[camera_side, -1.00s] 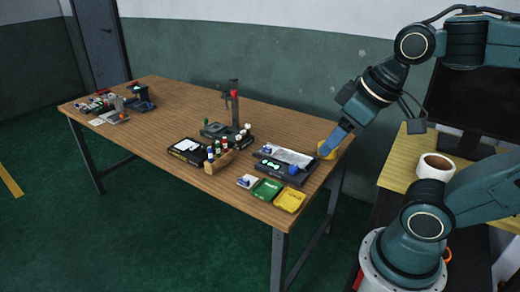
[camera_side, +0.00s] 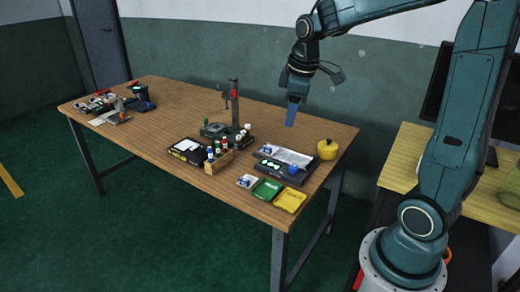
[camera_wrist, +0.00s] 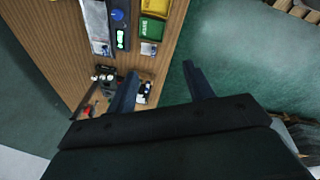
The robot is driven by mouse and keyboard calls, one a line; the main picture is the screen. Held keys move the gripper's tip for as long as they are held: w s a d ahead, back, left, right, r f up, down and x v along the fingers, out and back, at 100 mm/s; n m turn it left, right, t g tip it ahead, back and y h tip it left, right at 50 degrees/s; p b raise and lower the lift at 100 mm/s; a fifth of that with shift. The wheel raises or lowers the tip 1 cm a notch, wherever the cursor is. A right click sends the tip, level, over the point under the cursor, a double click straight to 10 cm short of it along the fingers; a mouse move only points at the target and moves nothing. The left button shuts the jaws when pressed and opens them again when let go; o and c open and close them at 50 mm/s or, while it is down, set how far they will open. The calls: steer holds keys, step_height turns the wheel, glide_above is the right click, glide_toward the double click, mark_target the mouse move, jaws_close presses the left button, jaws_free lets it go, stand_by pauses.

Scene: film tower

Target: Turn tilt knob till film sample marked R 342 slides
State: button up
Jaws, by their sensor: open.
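A dark device (camera_side: 270,172) with a pale sloping plate (camera_side: 288,157), lit green displays and a blue knob (camera_side: 294,170) sits near the table's right end. In the wrist view the blue knob (camera_wrist: 117,15) and displays (camera_wrist: 120,40) show at the top. I cannot tell whether the plate is tilted further or what lies on it; no R 342 marking is legible. My gripper (camera_side: 290,123) hangs above the table behind the device, apart from it. Its two fingers (camera_wrist: 162,85) are spread and nothing shows between them.
Green (camera_side: 267,189) and yellow (camera_side: 290,200) trays lie at the front edge. A yellow lidded pot (camera_side: 327,150) stands right of the device. A column stand (camera_side: 235,105), a wooden bottle rack (camera_side: 218,162) and a black box (camera_side: 187,150) stand left. The table's middle back is clear.

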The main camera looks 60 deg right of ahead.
steer(key=w+d+f+n+g, duration=0.1)
steer(key=w+d+f+n, duration=0.1)
steer(key=w+d+f, duration=0.45)
steer(key=n+g, duration=0.1)
steer(key=n, duration=0.1)
glide_above(294, 167)
step_height(294, 167, down, 9)
steer(key=shift+r+y, duration=0.1)
steer(key=shift+y, duration=0.3)
steer(key=shift+a, duration=0.1)
step_height(294, 167, down, 14)
steer(key=shift+r, duration=0.1)
steer(key=shift+c, duration=0.2)
steer(key=c, duration=0.9)
